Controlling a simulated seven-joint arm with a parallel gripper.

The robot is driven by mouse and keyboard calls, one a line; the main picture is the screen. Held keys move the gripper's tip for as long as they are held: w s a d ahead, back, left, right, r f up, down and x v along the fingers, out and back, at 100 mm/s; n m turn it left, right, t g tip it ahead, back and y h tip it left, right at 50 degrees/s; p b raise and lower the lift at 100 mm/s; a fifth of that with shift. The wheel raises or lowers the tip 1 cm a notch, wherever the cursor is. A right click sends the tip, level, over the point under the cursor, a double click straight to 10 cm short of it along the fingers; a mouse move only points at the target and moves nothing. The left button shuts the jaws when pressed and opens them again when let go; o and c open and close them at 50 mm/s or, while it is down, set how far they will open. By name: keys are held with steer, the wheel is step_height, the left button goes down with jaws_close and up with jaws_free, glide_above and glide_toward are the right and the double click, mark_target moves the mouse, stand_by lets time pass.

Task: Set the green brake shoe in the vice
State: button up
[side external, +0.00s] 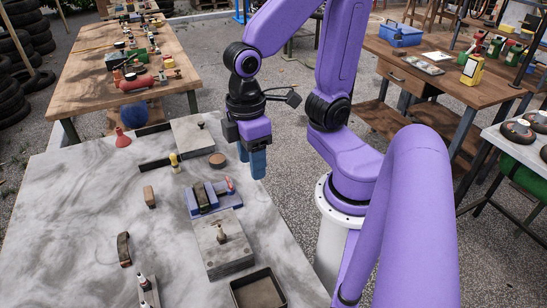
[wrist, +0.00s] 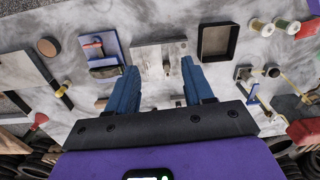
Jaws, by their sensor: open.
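The vice (side external: 213,207) is a blue block with dark jaws and a small red part, on the near grey table. It also shows in the wrist view (wrist: 112,66), left of my fingers. A dark curved piece (side external: 124,250), which looks like a brake shoe, lies on the table left of the vice in the side view; its green is hard to make out. My gripper (side external: 252,164) has blue fingers pointing down, above the table's right edge and apart from the vice. In the wrist view my gripper (wrist: 160,85) is open, with nothing held between its fingers.
A grey plate with a knob (side external: 228,262) stands beside the vice, then a dark open tray (side external: 237,290). The table's left part is mostly clear.

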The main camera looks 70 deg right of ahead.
steer(key=s+n, duration=0.1)
steer(key=s, duration=0.1)
steer(key=s+d+n, duration=0.1)
steer(key=s, duration=0.1)
steer(key=shift+s+r+n+t, duration=0.1)
steer(key=shift+s+n+t, duration=0.05)
steer(key=shift+n+t, duration=0.2)
stand_by(0.9)
